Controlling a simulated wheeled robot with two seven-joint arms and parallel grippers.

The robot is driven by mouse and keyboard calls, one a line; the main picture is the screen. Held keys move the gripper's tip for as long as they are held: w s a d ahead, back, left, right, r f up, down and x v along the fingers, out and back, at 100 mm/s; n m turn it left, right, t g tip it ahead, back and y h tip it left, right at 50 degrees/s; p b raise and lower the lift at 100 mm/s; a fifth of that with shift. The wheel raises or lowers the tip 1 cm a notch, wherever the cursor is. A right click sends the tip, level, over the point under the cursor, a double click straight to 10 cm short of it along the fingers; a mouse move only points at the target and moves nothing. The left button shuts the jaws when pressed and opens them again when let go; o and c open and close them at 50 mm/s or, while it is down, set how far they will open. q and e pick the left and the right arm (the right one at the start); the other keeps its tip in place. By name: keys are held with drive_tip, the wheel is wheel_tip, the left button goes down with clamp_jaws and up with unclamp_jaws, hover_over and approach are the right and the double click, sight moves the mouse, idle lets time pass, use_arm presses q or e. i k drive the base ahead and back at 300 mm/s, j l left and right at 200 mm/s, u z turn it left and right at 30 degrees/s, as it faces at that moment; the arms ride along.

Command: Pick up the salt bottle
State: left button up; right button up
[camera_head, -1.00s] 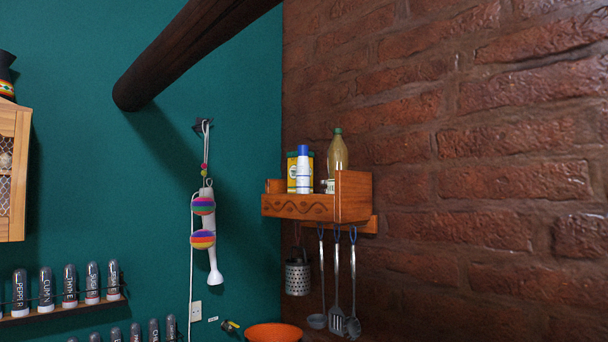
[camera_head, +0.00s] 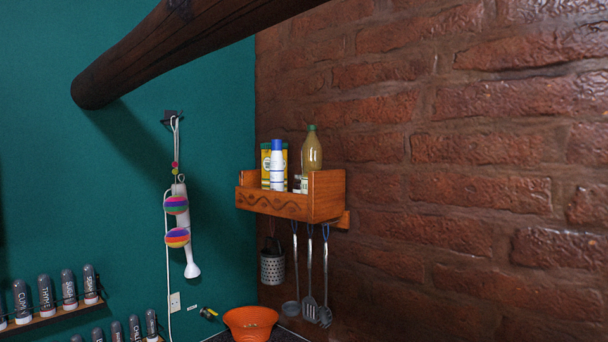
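No label that I can read says salt. A white bottle with a blue cap (camera_head: 277,166) stands upright in the small wooden wall shelf (camera_head: 272,203). A yellow-and-green box stands behind it (camera_head: 266,160), and a tall yellowish bottle with a green cap (camera_head: 312,153) stands to its right. A small jar (camera_head: 300,184) is partly hidden between them. Several dark-bodied spice bottles with white printed labels (camera_head: 46,295) stand on a rack at the lower left, and more stand below, cut off by the frame. Neither of my grippers is in view.
Ladles and a spatula (camera_head: 309,302) and a metal grater (camera_head: 272,268) hang under the shelf. An orange bowl (camera_head: 250,322) sits below on a dark surface. A hand blender (camera_head: 189,240) hangs on the teal wall. A thick dark beam (camera_head: 180,45) juts out overhead.

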sight(276, 160)
drive_tip(key=i+j+z, duration=0.1)
drive_tip(key=z, duration=0.35)
drive_tip(key=i+j+z, duration=0.1)
drive_tip(key=j+z, duration=0.4)
drive_tip(key=z, duration=0.35)
drive_tip(key=j+z, duration=0.25)
drive_tip(key=z, duration=0.2)
drive_tip(key=i, duration=0.05)
